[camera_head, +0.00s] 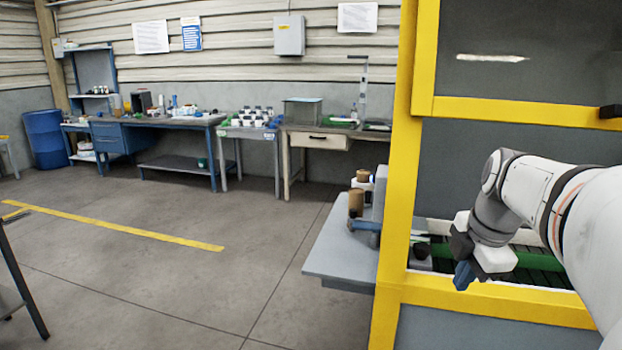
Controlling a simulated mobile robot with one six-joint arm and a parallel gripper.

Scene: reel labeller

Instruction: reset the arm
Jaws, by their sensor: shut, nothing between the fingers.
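My arm (533,195) reaches in from the right edge and bends downward at the wrist. My gripper (464,276) hangs at its end, fingers pointing down, in front of the opening of a yellow-framed machine (398,200). The fingers look dark blue, close together and empty. The gripper appears apart from the frame's lower yellow bar (490,301), though the exact gap cannot be told.
A grey side shelf (338,250) with brown rolls (356,203) juts out left of the machine. Workbenches (160,122) and a blue barrel (45,138) stand along the back wall. The floor (180,275) between is mostly clear, with a yellow line.

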